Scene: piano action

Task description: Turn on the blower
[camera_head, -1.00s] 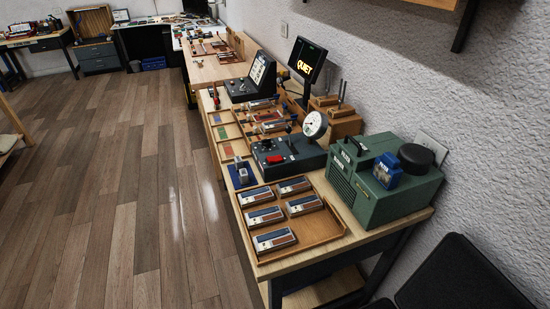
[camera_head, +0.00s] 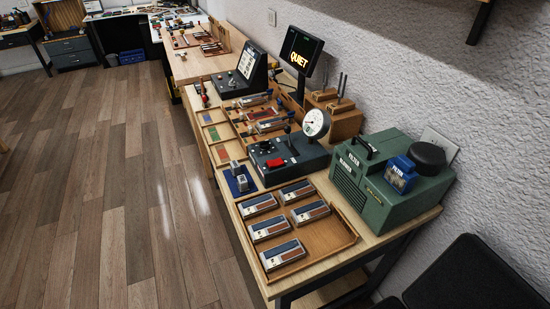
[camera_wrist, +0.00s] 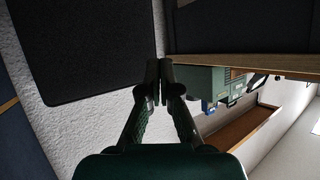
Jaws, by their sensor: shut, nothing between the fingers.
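The blower is a green box (camera_head: 392,195) on the near right end of the wooden bench in the head view. It has a dark handle (camera_head: 358,148), a black round cap (camera_head: 427,154) and a blue part (camera_head: 400,174) on its front. The green box also shows in the wrist view (camera_wrist: 205,82), past the fingers to the right. My gripper (camera_wrist: 159,70) is shut and empty in the wrist view, well apart from the blower. My gripper is not visible in the head view. I cannot tell which part is the blower's switch.
A wooden tray (camera_head: 330,255) with several striped blocks lies in front of the blower. A dark control box with a red part and a round gauge (camera_head: 316,123) stands behind the tray. A screen reading QUIET (camera_head: 301,50) stands farther back. Floor (camera_head: 110,220) left of the bench is clear.

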